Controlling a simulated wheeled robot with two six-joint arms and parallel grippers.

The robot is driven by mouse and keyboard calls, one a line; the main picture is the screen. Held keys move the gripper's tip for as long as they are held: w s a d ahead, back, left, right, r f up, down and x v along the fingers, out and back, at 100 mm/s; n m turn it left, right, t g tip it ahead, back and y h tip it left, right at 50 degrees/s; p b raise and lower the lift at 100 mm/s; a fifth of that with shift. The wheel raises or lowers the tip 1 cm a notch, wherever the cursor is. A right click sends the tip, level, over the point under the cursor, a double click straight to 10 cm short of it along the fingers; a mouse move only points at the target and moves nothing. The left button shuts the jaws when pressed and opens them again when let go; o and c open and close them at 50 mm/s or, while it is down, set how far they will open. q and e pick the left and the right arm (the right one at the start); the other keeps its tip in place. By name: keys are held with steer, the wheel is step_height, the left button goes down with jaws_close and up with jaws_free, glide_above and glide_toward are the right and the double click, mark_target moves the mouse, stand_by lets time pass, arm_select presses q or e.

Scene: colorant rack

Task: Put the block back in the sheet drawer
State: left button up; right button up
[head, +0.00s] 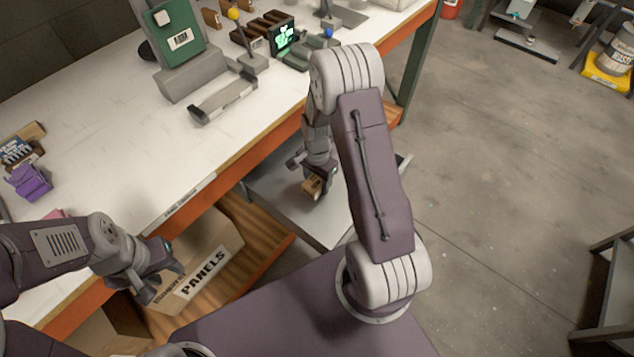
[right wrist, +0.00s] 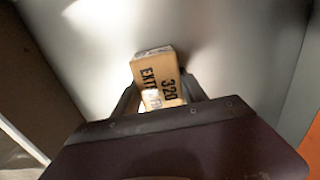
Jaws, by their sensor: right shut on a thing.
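The block (head: 312,185) is small and tan with dark print, and reads "320" in the right wrist view (right wrist: 157,75). My right gripper (head: 316,186) is shut on it, with a finger on each side. Gripper and block are over the open grey sheet drawer (head: 272,205), which is pulled out from under the bench. The drawer's bare metal floor (right wrist: 225,45) shows around the block in the right wrist view; I cannot tell whether the block touches it. My left gripper (head: 166,283) is open and empty, in front of the cardboard panels box.
The white bench top (head: 130,130) carries a green machine (head: 175,35), a grey bar-shaped tool (head: 223,97) and purple blocks (head: 30,182). The panels box (head: 195,265) sits on a wooden shelf below.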

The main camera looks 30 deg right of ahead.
steer(key=o, duration=1.3)
